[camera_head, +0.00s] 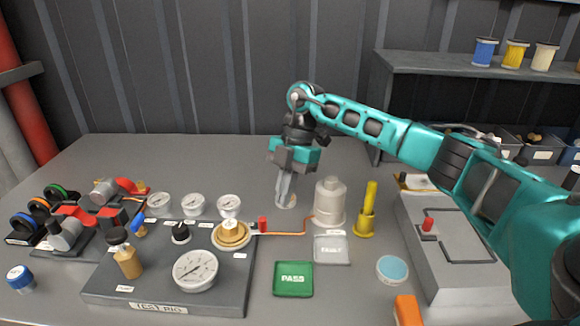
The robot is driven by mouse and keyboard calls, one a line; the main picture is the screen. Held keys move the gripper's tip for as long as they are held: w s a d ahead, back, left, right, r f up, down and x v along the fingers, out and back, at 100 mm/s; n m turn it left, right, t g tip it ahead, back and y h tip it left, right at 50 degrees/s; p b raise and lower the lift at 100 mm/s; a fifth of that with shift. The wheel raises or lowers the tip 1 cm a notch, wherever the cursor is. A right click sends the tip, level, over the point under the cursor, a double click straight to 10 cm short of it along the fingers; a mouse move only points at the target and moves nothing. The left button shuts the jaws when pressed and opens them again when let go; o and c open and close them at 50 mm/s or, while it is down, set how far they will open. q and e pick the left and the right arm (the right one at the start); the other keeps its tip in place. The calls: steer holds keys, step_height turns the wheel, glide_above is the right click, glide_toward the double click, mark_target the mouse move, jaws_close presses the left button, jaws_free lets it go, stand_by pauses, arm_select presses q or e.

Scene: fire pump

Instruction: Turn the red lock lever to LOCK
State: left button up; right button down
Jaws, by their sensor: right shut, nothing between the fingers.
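A small red upright lever (262,224) stands beside the round brass fitting (231,234) at the right edge of the dark test rig (222,300). Another small red handle (428,224) sits at a slot on the grey box (455,275) at the right. I cannot tell which of them is the lock lever, and no LOCK marking is readable. My right gripper (286,200) points down, shut and empty, behind and right of the lever by the brass fitting, apart from it. Its fingertips hide part of a small pale round thing on the table. My left gripper is not in view.
A white canister (329,203) and a yellow post (368,210) stand right of my gripper. A green PASS tray (293,279) and a grey tray (332,250) lie in front. Gauges (195,270) and a brass bottle (126,260) are on the rig.

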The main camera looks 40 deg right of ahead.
steer(key=shift+s+a+r, duration=0.1)
steer(key=shift+s+a, duration=0.15)
steer(key=shift+a, duration=0.4)
steer(key=shift+s+a, duration=0.2)
steer(key=shift+a, duration=0.4)
steer(key=shift+s+a+p, duration=0.2)
steer(key=shift+a+p, duration=0.1)
steer(key=shift+a, duration=0.25)
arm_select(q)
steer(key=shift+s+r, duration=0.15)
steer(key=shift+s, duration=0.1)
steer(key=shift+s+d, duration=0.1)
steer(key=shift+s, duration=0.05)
arm_select(e)
steer(key=shift+w+a, duration=0.1)
steer(key=shift+a, duration=0.05)
